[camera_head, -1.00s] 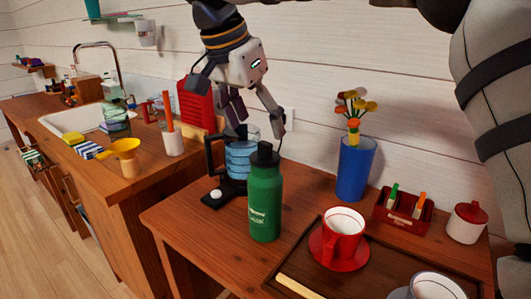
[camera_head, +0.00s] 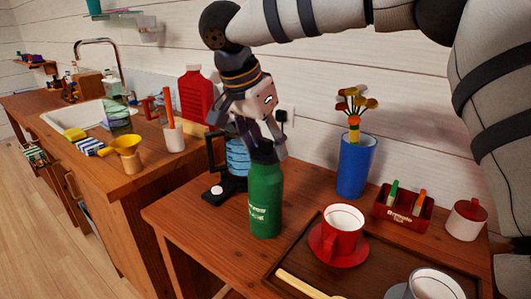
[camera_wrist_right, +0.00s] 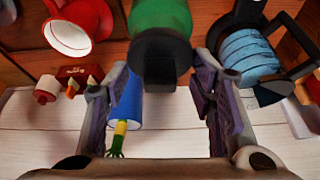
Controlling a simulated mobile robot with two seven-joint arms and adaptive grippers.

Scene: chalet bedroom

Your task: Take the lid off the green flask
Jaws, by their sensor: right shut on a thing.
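The green flask (camera_head: 265,200) stands upright near the left front of the wooden table. My right gripper (camera_head: 266,150) is at its top, shut on the black lid, which the fingers mostly hide in the head view. In the right wrist view the black lid (camera_wrist_right: 160,58) sits between the two fingers, against the green flask body (camera_wrist_right: 160,14). The lid shows no clear gap from the flask. My left gripper is not in view.
A press with blue bands (camera_head: 238,155) stands close behind the flask. A blue vase (camera_head: 355,170) with flowers is to the right. A tray (camera_head: 310,235) bears a red cup (camera_head: 340,235). A sink counter (camera_head: 130,180) is at the left.

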